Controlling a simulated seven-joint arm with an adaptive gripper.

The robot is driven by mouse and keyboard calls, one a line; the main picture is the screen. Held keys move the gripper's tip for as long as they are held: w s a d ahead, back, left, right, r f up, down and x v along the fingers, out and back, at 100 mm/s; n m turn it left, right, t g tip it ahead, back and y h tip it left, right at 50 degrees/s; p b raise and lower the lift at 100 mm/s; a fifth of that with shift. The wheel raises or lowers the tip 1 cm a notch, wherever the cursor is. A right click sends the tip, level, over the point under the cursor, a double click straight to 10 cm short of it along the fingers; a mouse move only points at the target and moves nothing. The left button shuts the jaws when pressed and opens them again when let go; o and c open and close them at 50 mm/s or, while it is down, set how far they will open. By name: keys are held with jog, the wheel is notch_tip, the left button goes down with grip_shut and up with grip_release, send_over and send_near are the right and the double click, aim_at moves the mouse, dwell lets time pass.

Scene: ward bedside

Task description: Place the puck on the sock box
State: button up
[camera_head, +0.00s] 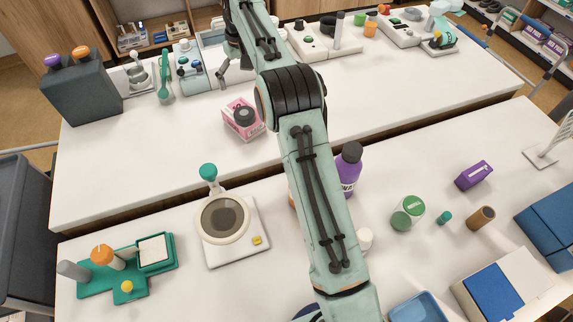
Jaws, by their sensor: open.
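The pink and white sock box (236,132) stands on the far white counter, left of the middle. A dark round puck (244,117) rests on top of the box, toward its right side. The puck's far side and the box label are too small to read clearly. My gripper (234,70) is open and empty behind the box, up and away from the puck, near the counter's back edge. My own arm crosses the middle of the view and hides part of the counter right of the box.
A dark bin with knobs (80,93) and a green spoon-like tool (164,85) stand to the left. Counter space left of the box is clear.

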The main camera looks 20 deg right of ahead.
jog(key=s+a+r, duration=0.1)
jog(key=s+r, duration=0.3)
jog(key=s, duration=0.4)
jog(key=s+a+r, duration=0.1)
jog(key=s+r, duration=0.3)
jog(key=s, duration=0.5)
jog(key=s+f, duration=0.3)
jog(key=s, duration=0.9)
jog(key=s+f+m+g, duration=0.1)
jog(key=s+f, duration=0.2)
jog(key=s, duration=0.9)
jog(key=shift+s+a+f+g, duration=0.2)
jog(key=shift+a+f+g, duration=0.1)
jog(key=shift+a, duration=0.1)
jog(key=shift+o, duration=1.1)
